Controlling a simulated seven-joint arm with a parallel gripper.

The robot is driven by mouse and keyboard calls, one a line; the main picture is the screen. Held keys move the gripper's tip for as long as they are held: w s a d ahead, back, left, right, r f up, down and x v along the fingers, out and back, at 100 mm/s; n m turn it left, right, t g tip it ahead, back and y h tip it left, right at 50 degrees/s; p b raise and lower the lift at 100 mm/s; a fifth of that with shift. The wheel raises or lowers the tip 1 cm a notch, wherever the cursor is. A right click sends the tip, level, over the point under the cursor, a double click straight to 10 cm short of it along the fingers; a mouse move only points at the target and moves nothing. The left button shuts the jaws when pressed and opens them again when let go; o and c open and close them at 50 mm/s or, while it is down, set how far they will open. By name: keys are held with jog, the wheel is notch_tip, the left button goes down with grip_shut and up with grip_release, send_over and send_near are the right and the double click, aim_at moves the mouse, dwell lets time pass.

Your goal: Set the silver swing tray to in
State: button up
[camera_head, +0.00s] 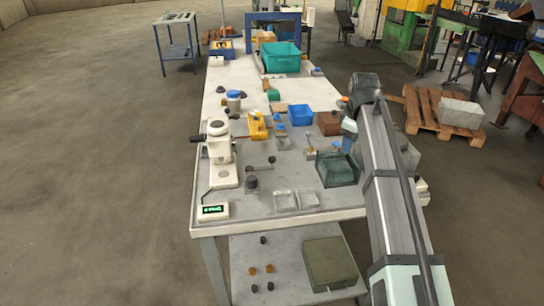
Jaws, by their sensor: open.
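A pair of small silver-grey square trays (296,199) sits near the front edge of the bench, right of a dark knob. I cannot tell for sure whether either is the silver swing tray, or how it is set. A dark arm with a knob (262,166) lies behind them, beside a white press-like device (222,160). My gripper (346,150) hangs at the right side of the bench, above the back of a dark green glassy bin (338,172). It is open, small in view, with nothing visible in it. It is apart from the silver trays, behind and to their right.
A blue bin (299,114), brown block (328,123) and yellow device (257,126) stand mid-bench. A teal crate (280,57) is at the far end. A small green-lit display (212,210) sits at the front left corner.

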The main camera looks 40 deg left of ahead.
aim_at(272, 157)
jog(key=s+a+r+n, duration=0.2)
jog(key=s+a+n, duration=0.1)
jog(key=s+a, duration=0.55)
jog(key=s+a+r+n, duration=0.3)
jog(key=s+a, duration=0.2)
jog(key=a, duration=0.7)
jog(key=x, duration=1.3)
jog(key=shift+s+f, duration=0.35)
jog(key=shift+f, duration=0.1)
jog(key=shift+c, duration=0.4)
grip_shut()
